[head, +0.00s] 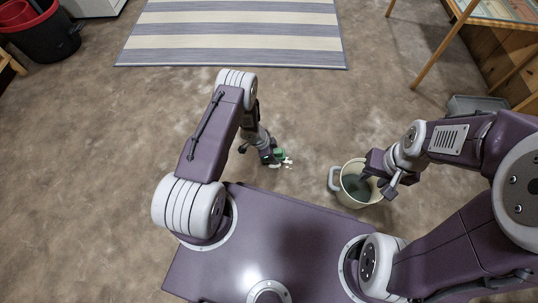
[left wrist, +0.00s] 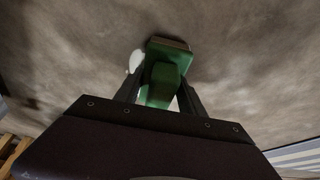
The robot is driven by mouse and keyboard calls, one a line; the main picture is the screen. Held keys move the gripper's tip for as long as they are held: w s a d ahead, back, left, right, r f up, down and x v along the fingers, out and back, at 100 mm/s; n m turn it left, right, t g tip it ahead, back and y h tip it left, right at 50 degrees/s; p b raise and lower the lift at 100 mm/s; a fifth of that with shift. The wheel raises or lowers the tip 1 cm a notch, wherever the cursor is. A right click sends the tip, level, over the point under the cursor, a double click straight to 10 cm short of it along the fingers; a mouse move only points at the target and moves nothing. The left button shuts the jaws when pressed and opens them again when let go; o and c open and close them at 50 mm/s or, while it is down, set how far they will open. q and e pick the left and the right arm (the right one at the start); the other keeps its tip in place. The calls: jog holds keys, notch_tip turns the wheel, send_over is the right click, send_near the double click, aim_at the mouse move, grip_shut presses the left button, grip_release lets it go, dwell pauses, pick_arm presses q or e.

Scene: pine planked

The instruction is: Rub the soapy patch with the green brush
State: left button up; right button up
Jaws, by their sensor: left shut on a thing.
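The green brush (head: 278,153) is low over the brown floor in the head view. My left gripper (head: 268,159) is shut on it. In the left wrist view the brush (left wrist: 165,75) sits between the two dark fingers of the left gripper (left wrist: 160,95), its head close to the floor. The white soapy patch (head: 288,162) shows just beside the brush, partly hidden by it; a white bit of it also shows in the left wrist view (left wrist: 136,61). My right gripper (head: 380,179) is at the rim of a cream bucket (head: 349,197); whether its fingers are closed is unclear.
The bucket holds dark liquid and stands right of the patch. A striped rug (head: 235,35) lies at the back. A red and black bin (head: 45,38) is at far left, a wooden-legged table (head: 437,45) at right, a grey box (head: 475,104) below it. Floor left is clear.

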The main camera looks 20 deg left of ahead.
aim_at(283, 155)
pick_arm(q)
jog(key=shift+w+d, duration=0.15)
jog(key=shift+d, duration=0.5)
jog(key=shift+w+d+f+b, duration=0.1)
jog(key=shift+w+d+b, duration=0.15)
jog(key=shift+d, duration=0.4)
jog(key=shift+w+d+f+b, duration=0.1)
jog(key=shift+d+b, duration=0.1)
jog(key=shift+d, duration=0.45)
jog(key=shift+w+d+r+b, duration=0.1)
jog(key=shift+w+d+b, duration=0.15)
jog(key=shift+d, duration=0.8)
jog(key=shift+w+d+r+b, duration=0.15)
jog(key=shift+w+d, duration=0.2)
jog(key=shift+d, duration=0.65)
jog(key=shift+f, duration=0.1)
jog(key=shift+f, duration=0.1)
jog(key=shift+a, duration=0.1)
